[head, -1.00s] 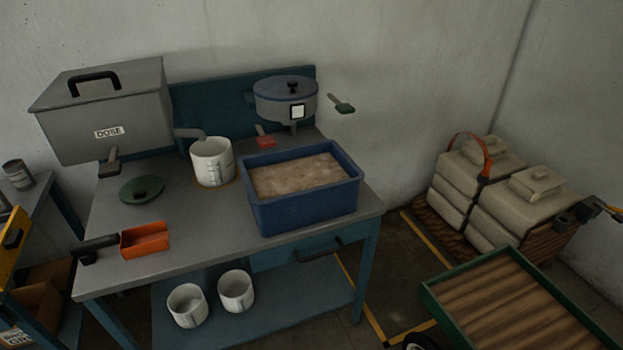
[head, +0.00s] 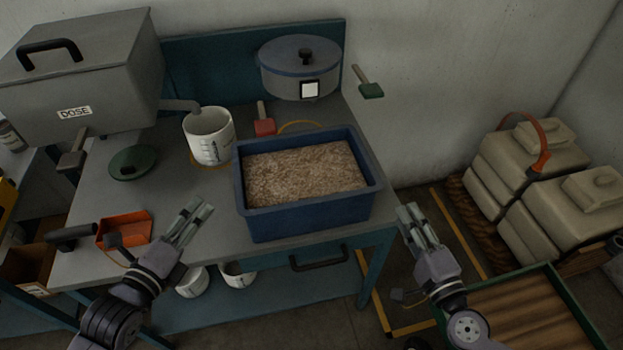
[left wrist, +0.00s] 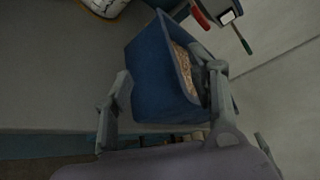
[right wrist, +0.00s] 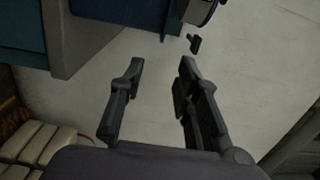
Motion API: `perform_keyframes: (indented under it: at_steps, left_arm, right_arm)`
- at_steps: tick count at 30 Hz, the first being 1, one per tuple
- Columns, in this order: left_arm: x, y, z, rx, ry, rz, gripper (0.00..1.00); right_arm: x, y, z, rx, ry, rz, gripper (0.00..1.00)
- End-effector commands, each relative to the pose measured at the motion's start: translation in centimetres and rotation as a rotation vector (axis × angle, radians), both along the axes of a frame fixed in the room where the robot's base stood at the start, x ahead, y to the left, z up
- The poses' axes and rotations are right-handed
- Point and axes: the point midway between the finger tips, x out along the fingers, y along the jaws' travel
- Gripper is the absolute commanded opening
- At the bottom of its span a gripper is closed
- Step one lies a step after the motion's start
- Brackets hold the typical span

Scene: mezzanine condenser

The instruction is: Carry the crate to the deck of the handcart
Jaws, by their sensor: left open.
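The blue crate (head: 300,222), filled with brown granular material, stands upright on the grey workbench near its front right edge. The handcart deck (head: 515,310), brown slats inside a green rim, is at the lower right, partly cut off. My left gripper (head: 195,222) is open and empty, in front of the crate's left side; in the left wrist view the crate (left wrist: 160,78) shows between and beyond its fingers. My right gripper (head: 414,226) is right of the crate, off the bench edge. Its fingers (right wrist: 155,80) are apart with nothing between them.
The grey dosing box (head: 80,85) is at the left. Stacked pale sacks (head: 535,165) lie beyond the handcart.

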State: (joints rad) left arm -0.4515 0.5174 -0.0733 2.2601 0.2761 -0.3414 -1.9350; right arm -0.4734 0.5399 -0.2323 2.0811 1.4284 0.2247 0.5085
Motion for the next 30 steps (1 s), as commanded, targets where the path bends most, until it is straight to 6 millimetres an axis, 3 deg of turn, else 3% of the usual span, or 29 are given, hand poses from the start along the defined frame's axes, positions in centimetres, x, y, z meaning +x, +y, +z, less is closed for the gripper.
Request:
perform_keyframes:
  at_steps: [8,17,24,30]
  left_arm:
    - [0.3,0.0,-0.1,-0.002,0.001,0.002,0.53]
    - [2.6,-0.8,-0.5,-0.004,-0.001,0.003,0.53]
    - [5.6,-1.8,-1.2,-0.006,0.0,0.003,0.53]
    - [9.4,-3.1,-2.0,-0.006,0.0,0.004,0.53]
  right_arm:
    - [0.3,0.0,0.0,-0.004,-0.001,-0.002,0.3]
    - [2.7,0.6,0.0,0.0,-0.003,-0.006,0.3]
    - [5.9,1.4,0.0,0.001,-0.003,-0.004,0.3]
    - [9.8,2.3,0.0,-0.003,-0.003,-0.002,0.3]
